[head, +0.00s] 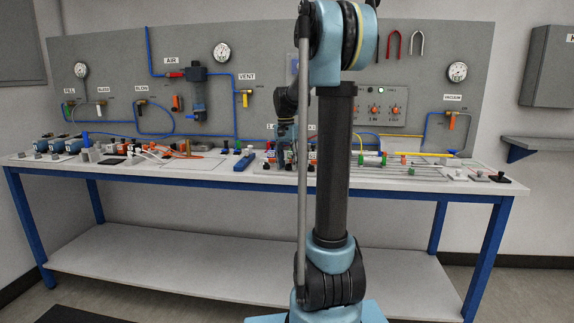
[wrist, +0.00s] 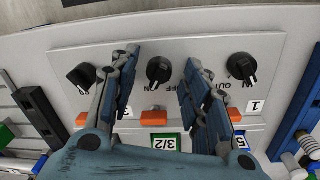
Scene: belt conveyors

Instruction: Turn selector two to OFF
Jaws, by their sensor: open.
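In the wrist view, upside down, three black selector knobs sit on a light panel (wrist: 205,47). The middle knob (wrist: 159,70) has OFF and ON printed beside it, and its handle points roughly toward the bottom of the picture. A number for it is not clearly readable. The left knob (wrist: 81,77) and the right knob (wrist: 242,66), near a label 1, flank it. My gripper (wrist: 160,60) is open, with a finger on each side of the middle knob. I cannot tell whether they touch it. In the head view my gripper (head: 285,158) is low over the bench, partly hidden by my arm.
Orange blocks (wrist: 153,117) and a 3/2 label (wrist: 160,143) lie below the knobs. Blue and black parts (wrist: 297,95) stand at both sides. In the head view, fittings crowd the bench top (head: 222,178), and a back panel (head: 120,60) carries gauges and valves.

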